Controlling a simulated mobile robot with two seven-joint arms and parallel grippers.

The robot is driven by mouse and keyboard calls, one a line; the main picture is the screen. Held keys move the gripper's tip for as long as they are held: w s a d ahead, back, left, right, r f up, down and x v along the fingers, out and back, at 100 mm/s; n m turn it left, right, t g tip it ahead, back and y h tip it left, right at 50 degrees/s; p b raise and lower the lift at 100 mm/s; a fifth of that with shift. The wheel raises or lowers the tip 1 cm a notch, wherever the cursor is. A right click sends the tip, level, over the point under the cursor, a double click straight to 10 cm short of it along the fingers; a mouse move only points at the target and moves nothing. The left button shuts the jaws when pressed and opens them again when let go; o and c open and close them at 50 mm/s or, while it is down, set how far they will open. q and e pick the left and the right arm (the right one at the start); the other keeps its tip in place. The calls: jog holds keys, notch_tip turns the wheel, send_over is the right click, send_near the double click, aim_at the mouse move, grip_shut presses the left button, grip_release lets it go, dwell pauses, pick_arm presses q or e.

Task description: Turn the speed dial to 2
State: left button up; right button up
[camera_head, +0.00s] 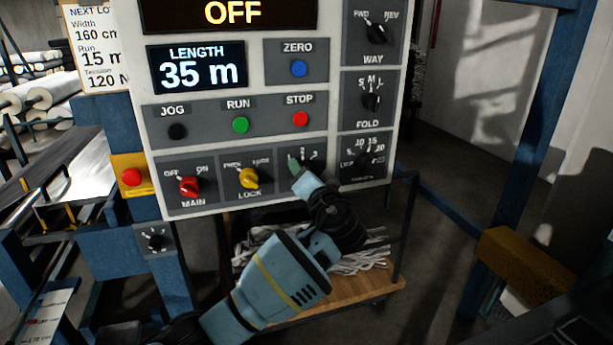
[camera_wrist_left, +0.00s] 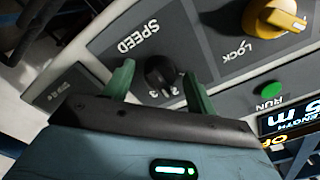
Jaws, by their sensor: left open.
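The speed dial (camera_wrist_left: 160,73) is a black knob on a grey plate marked SPEED, with small numerals beside it. In the wrist view it sits between the two green fingers of my left gripper (camera_wrist_left: 158,74). The fingers are open, one on each side of the knob; I cannot tell whether they touch it. The dial's pointer setting is not clear. In the head view my left gripper (camera_head: 299,166) is at the lower part of the control panel and hides the dial; only part of its plate (camera_head: 318,150) shows. My right gripper is not in view.
The yellow LOCK knob (camera_head: 249,179) and red MAIN knob (camera_head: 189,186) are left of the speed plate. Another black dial (camera_head: 366,159) is to its right, below the FOLD dial (camera_head: 370,102). The OFF display (camera_head: 232,13) is above. A cart (camera_head: 345,288) stands below.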

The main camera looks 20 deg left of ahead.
pick_arm(q)
jog(key=v, duration=0.7)
jog(key=shift+s+d, duration=0.25)
jog(key=shift+s, duration=0.1)
jog(key=shift+f, duration=0.1)
jog(key=s+f+m+g+h, duration=0.1)
jog(key=s+f+h, duration=0.25)
jog(key=f, duration=0.65)
jog(key=s+f+m+g+h, duration=0.15)
jog(key=s+f, duration=0.25)
jog(key=f, duration=0.7)
jog(key=s+f+m+g+h, duration=0.1)
jog(key=s+f+h, duration=0.25)
jog(key=f, duration=0.65)
jog(key=s+a+f+n+h, duration=0.1)
jog(key=s+f, duration=0.3)
jog(key=s, duration=0.4)
jog(key=s+a+f+n+g+h, duration=0.1)
jog(key=s+a+f, duration=0.2)
jog(key=s, duration=0.6)
jog(key=s+a+f+n+g+h, duration=0.1)
jog(key=s+a+f, duration=0.1)
jog(key=s+f, duration=0.3)
jog(key=s, duration=0.3)
jog(key=shift+s+a+f, duration=0.3)
jog(key=shift+s+f, duration=0.1)
